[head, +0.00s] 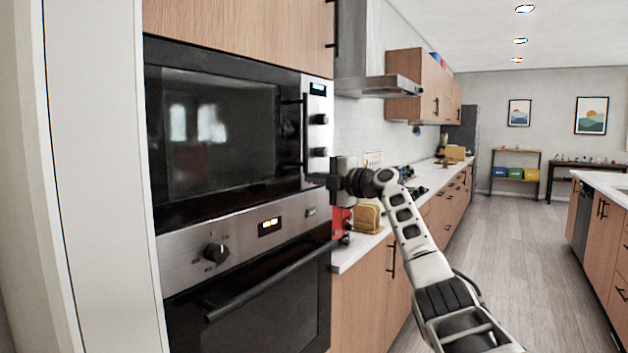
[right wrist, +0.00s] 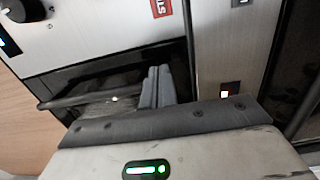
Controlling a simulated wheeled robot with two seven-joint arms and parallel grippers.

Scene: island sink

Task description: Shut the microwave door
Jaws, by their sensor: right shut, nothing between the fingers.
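The black-glass microwave (head: 218,140) is built into the tall cabinet at the left of the head view. Its door looks flush with the front, and I see no clear gap. The dark vertical door handle (head: 304,135) is beside the control panel with two knobs. My right gripper (head: 314,178) is at the lower end of this handle, close to the panel. I cannot tell whether it touches. In the right wrist view its grey fingers (right wrist: 157,87) are together and empty, in front of a dark recess and a bar. My left gripper is not in view.
The oven (head: 250,290) with its long handle is directly below the microwave. A counter (head: 362,249) runs back on the right, with a red item (head: 340,222) and a wooden block (head: 367,217) on it. Open floor (head: 510,270) is at the right, before an island.

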